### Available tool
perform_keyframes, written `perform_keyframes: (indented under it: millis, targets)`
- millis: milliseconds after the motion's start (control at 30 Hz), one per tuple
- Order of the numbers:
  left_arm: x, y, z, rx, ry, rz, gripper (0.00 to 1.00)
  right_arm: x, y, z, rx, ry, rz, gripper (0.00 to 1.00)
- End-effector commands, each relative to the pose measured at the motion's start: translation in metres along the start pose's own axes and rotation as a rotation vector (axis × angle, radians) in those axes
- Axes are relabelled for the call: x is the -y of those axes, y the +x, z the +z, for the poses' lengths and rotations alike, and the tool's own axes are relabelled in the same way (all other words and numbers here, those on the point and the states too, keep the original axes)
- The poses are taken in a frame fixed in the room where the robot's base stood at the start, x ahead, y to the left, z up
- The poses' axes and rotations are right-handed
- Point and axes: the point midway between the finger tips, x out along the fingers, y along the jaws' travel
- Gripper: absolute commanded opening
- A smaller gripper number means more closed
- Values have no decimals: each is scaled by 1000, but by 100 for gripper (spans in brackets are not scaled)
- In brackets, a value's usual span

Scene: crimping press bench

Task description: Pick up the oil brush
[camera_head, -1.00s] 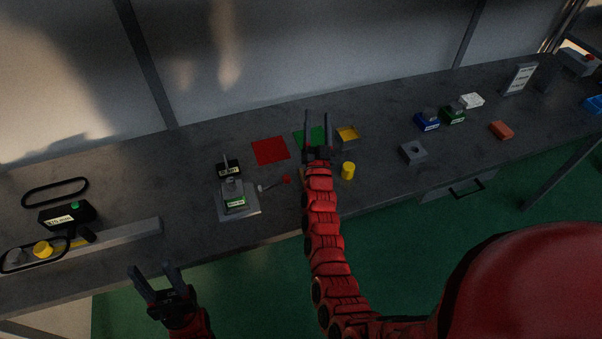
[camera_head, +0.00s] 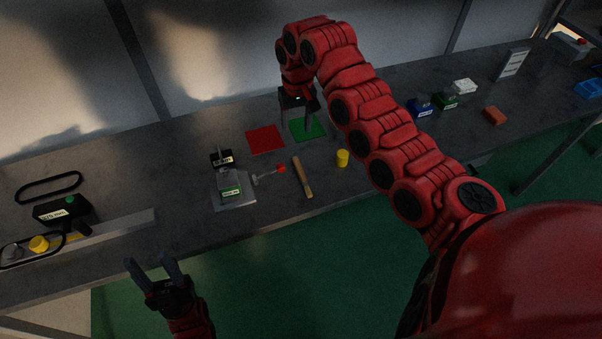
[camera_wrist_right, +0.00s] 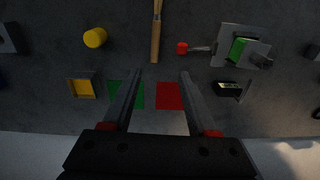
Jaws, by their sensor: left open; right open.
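The oil brush (camera_head: 302,177), with a light wooden handle, lies flat on the bench between the small press and a yellow cylinder. In the right wrist view the brush (camera_wrist_right: 156,38) is at the top centre, its handle end toward me and its far end cut by the frame edge. My right gripper (camera_head: 297,122) is open and empty above the bench by the green and red squares, behind the brush. In the wrist view its open fingers (camera_wrist_right: 160,75) point toward the brush, apart from it. My left gripper (camera_head: 148,262) is open and empty in front of the bench edge.
The small press (camera_head: 231,187) with a red-knobbed lever (camera_head: 281,169) stands left of the brush. The yellow cylinder (camera_head: 342,158) is close on its right. A yellow tray (camera_wrist_right: 81,88) shows in the wrist view.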

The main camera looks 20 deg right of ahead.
Motion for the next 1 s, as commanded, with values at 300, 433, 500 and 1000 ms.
perform_keyframes:
  millis: [300, 433, 500, 1000]
  targets:
    - [0, 0, 0, 0, 0, 0, 50, -3, 29, 9, 29, -1, 13, 59]
    - [0, 0, 0, 0, 0, 0, 50, -3, 48, 10, 30, -1, 13, 59]
    - [0, 0, 0, 0, 0, 0, 50, -2, 58, 8, 26, -3, 13, 59]
    - [0, -6, 1, 0, 0, 0, 50, -6, 120, 10, 24, -1, 18, 59]
